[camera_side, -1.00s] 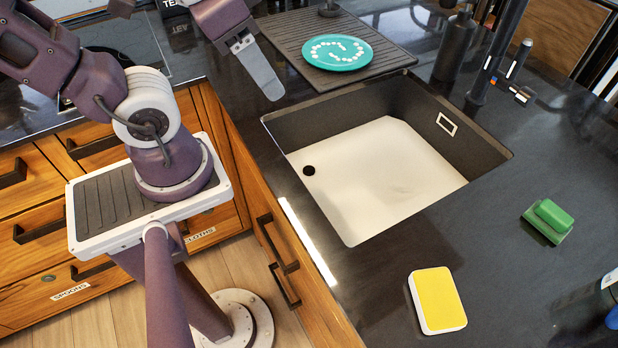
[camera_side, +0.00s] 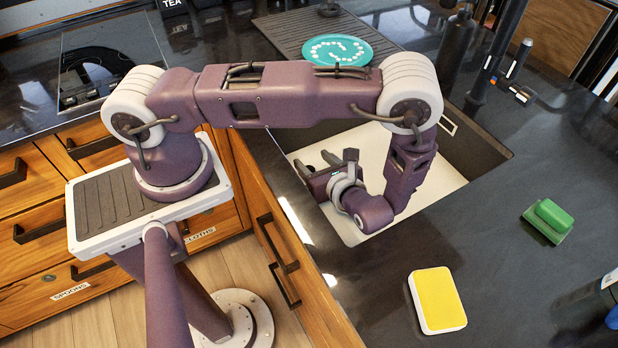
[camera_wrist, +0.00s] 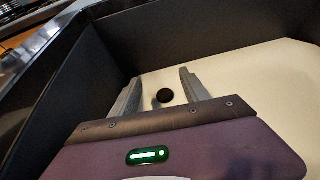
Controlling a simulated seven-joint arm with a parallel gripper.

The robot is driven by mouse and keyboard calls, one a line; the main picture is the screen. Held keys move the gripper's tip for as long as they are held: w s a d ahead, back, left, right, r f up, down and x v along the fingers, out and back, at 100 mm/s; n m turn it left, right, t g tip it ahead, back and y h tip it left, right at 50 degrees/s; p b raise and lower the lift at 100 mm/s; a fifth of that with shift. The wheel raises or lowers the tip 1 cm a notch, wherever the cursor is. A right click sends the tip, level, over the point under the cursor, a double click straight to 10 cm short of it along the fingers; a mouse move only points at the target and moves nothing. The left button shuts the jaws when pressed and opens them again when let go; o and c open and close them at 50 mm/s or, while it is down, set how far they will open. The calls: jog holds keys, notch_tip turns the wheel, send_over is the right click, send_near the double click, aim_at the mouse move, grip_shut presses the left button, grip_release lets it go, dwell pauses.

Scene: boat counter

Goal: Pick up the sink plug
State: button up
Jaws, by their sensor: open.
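The sink plug (camera_wrist: 165,96) is a small round black thing on the pale sink floor in the wrist view. It lies between the two fingers of my gripper (camera_wrist: 160,74), somewhat back from the tips in the picture, with clear gaps to both fingers. A soft grey shadow lies at its left. In the side view my gripper (camera_side: 311,158) is down inside the sink (camera_side: 462,160), near its left wall, with its fingers apart and empty. The plug is hidden behind the gripper there. I cannot tell how high the fingers are above the sink floor.
Dark sink walls (camera_wrist: 75,95) rise close by on the left and back. A teal plate (camera_side: 335,48) sits on the ribbed drainer (camera_side: 285,30). A dark bottle (camera_side: 455,45) and tap (camera_side: 493,55) stand behind the sink. A yellow sponge (camera_side: 437,300) and green scrubber (camera_side: 548,220) lie on the counter.

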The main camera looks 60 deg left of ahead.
notch_tip(320, 180, down, 5)
jog(key=x, duration=0.3)
jog(key=shift+r, duration=0.15)
grip_shut()
